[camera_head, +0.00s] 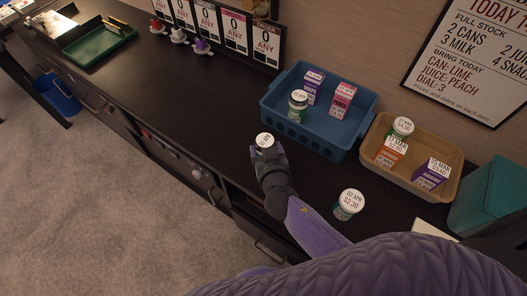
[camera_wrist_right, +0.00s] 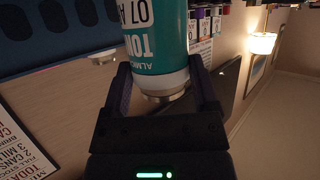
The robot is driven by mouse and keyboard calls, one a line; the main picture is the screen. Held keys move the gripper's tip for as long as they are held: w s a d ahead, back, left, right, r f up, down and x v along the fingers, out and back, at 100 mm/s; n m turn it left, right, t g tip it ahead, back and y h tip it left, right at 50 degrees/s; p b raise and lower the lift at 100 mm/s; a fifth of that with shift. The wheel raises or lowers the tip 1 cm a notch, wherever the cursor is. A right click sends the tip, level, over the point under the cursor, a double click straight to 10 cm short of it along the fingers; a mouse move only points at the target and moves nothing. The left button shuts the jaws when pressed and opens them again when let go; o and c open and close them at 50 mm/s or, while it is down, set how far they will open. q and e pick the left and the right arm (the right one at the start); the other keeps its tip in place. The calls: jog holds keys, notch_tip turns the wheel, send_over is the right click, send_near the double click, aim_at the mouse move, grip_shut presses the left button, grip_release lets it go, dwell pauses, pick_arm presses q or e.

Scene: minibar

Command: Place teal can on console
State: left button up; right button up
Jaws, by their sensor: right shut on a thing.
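My right gripper (camera_head: 268,155) is shut on the teal can (camera_wrist_right: 158,45). In the right wrist view the can stands between the two fingers, with a teal body, a white label and a silver end. In the head view only its white round top (camera_head: 265,140) shows clearly, with the gripper hiding most of its body. The can is over the dark console (camera_head: 190,110), left of the blue crate; I cannot tell whether it touches the surface. My left gripper is not in view.
A blue crate (camera_head: 283,126) and a tan tray (camera_head: 450,199) hold cans and cartons. Another can (camera_head: 348,204) stands on the console to the right. A green tray (camera_head: 99,43) lies far left.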

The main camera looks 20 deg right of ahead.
jog(key=shift+f, duration=0.6)
jog(key=shift+r, duration=0.15)
jog(key=o, duration=1.3)
jog(key=shift+o, duration=0.2)
jog(key=p+v, duration=0.1)
jog(key=v, duration=1.1)
